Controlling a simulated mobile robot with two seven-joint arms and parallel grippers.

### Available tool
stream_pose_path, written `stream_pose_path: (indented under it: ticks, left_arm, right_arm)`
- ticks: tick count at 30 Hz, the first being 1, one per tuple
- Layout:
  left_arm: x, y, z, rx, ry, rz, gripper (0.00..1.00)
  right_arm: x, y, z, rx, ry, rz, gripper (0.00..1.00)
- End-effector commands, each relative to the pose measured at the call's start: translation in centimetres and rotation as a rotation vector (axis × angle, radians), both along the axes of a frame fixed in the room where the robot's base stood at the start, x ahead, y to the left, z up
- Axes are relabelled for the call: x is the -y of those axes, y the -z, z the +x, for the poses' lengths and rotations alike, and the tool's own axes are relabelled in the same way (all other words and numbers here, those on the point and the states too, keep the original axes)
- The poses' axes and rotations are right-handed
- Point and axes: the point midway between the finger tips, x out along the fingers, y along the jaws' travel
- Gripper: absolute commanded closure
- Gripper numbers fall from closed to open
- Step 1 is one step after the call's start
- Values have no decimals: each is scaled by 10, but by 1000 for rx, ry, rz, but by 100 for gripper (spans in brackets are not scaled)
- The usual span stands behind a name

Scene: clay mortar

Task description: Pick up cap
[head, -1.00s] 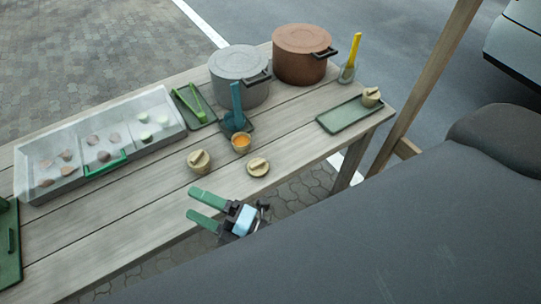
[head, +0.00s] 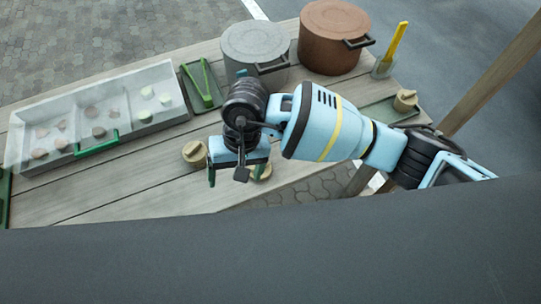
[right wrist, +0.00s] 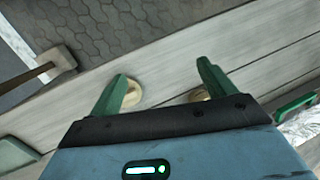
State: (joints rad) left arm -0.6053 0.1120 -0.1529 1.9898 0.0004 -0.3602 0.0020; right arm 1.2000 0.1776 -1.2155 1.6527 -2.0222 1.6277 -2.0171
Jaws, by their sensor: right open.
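The cap is a round tan lid with a raised grip (head: 265,173), lying on the wooden table near its front edge. In the head view my right gripper (head: 236,176) mostly covers it. The right gripper points down above the table, open and empty, with green fingers. In the right wrist view the cap (right wrist: 133,92) shows beside the left finger, partly hidden by it. A similar tan lidded pot (head: 194,153) stands to the left in the head view; it shows partly in the right wrist view (right wrist: 199,95). My left gripper is not in view.
A grey pot (head: 252,50) and a brown pot (head: 333,35) stand at the back. A divided tray (head: 165,118) is at left, with green tongs (head: 207,84) beside it. A green tray (head: 379,113) with a small lidded pot (head: 405,99) is at right. My arm hides the orange-filled cup.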

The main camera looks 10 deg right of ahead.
Motion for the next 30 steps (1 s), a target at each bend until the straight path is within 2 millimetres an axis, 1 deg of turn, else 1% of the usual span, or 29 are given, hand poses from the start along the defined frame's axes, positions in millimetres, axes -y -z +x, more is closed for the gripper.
stream_pose_path:
  ticks: [1,3,7,11,14,20,26,30]
  left_arm:
    - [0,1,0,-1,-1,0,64]
    - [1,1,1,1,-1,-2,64]
    - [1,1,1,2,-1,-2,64]
    - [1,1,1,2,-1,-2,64]
    - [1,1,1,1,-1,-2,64]
    - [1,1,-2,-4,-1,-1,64]
    - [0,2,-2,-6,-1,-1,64]
    - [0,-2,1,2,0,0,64]
  right_arm:
    - [11,-2,15,66,-44,-64,18]
    - [24,-5,29,129,-91,-134,18]
    - [35,-8,42,183,-131,-199,18]
    - [37,-9,43,189,-138,-206,18]
    - [36,-5,43,187,-136,-205,18]
    - [36,14,42,185,-134,-203,18]
    - [37,19,43,187,-134,-202,18]
    - [39,32,42,183,-133,-202,18]
